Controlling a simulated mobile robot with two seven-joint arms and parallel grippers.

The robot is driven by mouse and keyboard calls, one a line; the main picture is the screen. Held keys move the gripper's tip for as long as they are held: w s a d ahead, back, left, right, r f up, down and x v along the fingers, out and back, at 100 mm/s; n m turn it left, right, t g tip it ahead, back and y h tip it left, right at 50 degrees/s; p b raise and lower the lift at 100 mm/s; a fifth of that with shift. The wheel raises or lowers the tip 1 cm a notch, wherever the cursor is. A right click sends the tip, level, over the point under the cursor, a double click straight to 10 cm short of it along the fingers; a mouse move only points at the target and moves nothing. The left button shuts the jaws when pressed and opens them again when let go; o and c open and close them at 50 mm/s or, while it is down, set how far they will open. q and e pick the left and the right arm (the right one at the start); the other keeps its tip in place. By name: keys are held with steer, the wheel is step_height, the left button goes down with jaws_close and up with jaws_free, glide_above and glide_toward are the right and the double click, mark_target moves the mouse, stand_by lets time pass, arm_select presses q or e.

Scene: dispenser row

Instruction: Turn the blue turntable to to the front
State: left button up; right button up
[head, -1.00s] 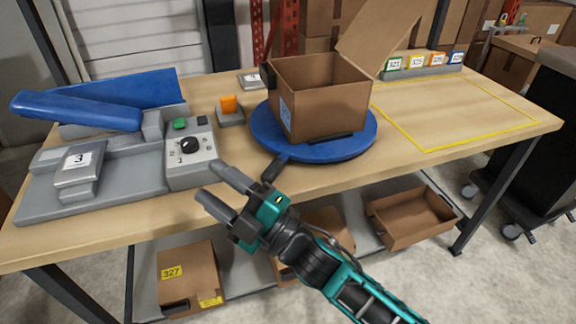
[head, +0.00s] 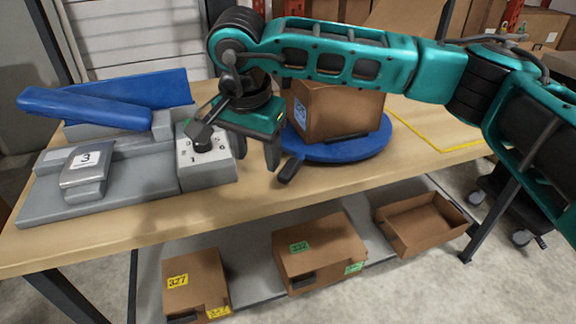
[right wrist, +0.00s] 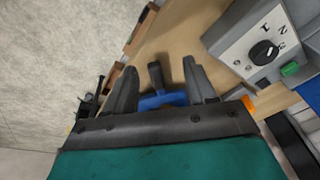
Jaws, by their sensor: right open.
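The blue turntable (head: 372,150) is on the workbench, a round disc with a short black handle (head: 289,171) sticking out at its front-left edge. An open cardboard box (head: 345,112) stands on the disc. My right gripper (head: 236,150) is open and points down just left of the handle, above the bench, between it and the grey dial box. In the right wrist view, the black handle (right wrist: 156,75) and a strip of the blue disc (right wrist: 163,101) show between the open fingers of my right gripper (right wrist: 160,66). I cannot tell whether they touch. My left gripper is out of view.
The grey dial box (head: 207,172) stands close left of my gripper, with the numbered machine and its blue lever (head: 85,106) beyond it. A yellow outlined area (head: 435,147) lies at the right of the bench. Cardboard boxes (head: 318,250) stand on the lower shelf.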

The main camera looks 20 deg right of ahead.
mark_target(289, 166)
steer(key=w+d+r+t+h, duration=0.1)
steer(key=w+d+r+h, duration=0.1)
steer(key=d+r, duration=0.15)
steer(key=b+x, duration=0.1)
steer(key=x, duration=1.2)
steer(key=shift+w+d, duration=0.15)
steer(key=shift+d, duration=0.1)
jaws_close()
